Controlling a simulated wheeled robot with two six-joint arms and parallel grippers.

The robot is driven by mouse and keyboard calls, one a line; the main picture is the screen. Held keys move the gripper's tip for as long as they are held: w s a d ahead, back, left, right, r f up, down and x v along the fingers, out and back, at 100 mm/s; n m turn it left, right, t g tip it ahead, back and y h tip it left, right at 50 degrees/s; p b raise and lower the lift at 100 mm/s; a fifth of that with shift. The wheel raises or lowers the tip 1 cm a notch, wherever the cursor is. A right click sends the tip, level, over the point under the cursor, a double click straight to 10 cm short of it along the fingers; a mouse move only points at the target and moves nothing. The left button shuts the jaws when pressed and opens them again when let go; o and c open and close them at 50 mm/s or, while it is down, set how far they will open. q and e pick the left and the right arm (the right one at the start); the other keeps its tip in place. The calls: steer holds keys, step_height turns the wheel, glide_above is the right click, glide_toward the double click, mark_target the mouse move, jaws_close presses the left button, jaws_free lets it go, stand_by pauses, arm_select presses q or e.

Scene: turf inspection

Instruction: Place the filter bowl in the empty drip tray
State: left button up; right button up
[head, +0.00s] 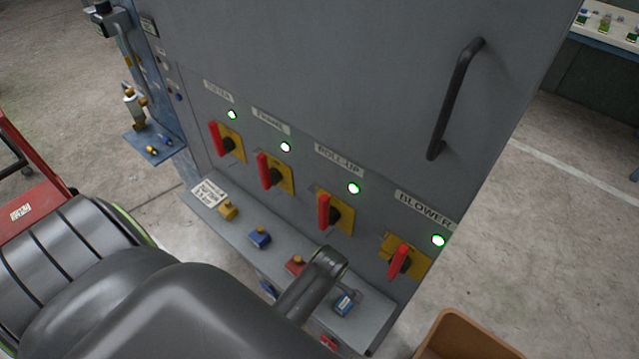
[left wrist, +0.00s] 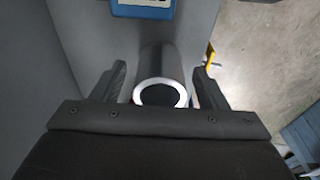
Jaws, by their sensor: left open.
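I cannot pick out a filter bowl or an empty drip tray for certain. In the head view a small clear-and-yellow fitting (head: 135,104) is mounted above a blue ledge (head: 140,150) at the left of the grey cabinet. My left gripper (left wrist: 160,70) is open, its two dark fingers spread in the left wrist view. A dark cylinder with a pale ring end (left wrist: 161,93) shows between the fingers; I cannot tell what it is or whether it touches them. In the head view my left arm covers the lower left, and its fingers are not clear.
The grey cabinet (head: 330,60) has red-handled switches and lit green lamps, with a black handle (head: 455,100) at right. Coloured padlocks, including a blue one (head: 260,237), lie on its lower ledge. A brown bin (head: 465,335) stands at lower right. Concrete floor is open at right.

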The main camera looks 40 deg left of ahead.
arm_select(q)
steer(key=shift+c, duration=0.4)
steer(key=c, duration=1.1)
steer(key=shift+r, duration=0.1)
steer(key=shift+c, duration=0.2)
